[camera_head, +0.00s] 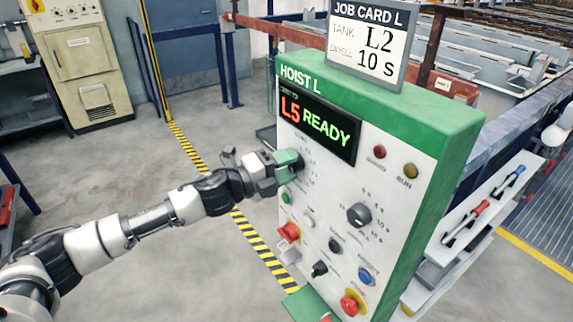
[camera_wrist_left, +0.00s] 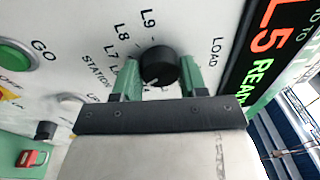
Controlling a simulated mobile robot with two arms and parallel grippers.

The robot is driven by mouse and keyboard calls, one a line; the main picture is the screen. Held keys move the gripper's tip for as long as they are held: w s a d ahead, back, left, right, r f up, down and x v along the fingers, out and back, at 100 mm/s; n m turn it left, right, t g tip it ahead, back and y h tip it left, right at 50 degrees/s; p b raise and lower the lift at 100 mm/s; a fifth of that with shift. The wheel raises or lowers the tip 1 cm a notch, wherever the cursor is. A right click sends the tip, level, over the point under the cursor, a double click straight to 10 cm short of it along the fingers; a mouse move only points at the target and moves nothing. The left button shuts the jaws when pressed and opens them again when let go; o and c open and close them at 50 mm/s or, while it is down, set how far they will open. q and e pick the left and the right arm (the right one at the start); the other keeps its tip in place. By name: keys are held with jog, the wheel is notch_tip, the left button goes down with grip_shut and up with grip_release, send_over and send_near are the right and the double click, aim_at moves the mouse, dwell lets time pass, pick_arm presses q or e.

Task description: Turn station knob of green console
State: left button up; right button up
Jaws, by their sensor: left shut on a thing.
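The green console (camera_head: 440,110) has a green frame and a white panel headed HOIST L. Its display (camera_head: 318,126) reads L5 READY. The station knob (camera_wrist_left: 158,66) is round and black in the left wrist view, among labels such as L7, L8, L9 and LOAD; in the head view my gripper hides it. My left gripper (camera_head: 290,163) reaches the panel from the left. In the left wrist view its green fingers (camera_wrist_left: 160,76) stand on either side of the knob, shut on it. My right gripper is not in view.
A job card (camera_head: 367,45) on top reads TANK L2, 10 S. Near the gripper are a green GO button (camera_wrist_left: 15,55), a larger dial (camera_head: 358,214), a red button (camera_head: 289,232) and a red-and-yellow button (camera_head: 352,303). Shelves with tools (camera_head: 465,222) stand at right. Floor at left is clear.

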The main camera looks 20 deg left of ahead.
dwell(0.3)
pick_arm(q)
jog(key=o, duration=0.9)
jog(key=b+v, duration=0.5)
jog(key=v, duration=0.5)
jog(key=shift+s+a, duration=0.2)
jog(key=shift+s, duration=0.1)
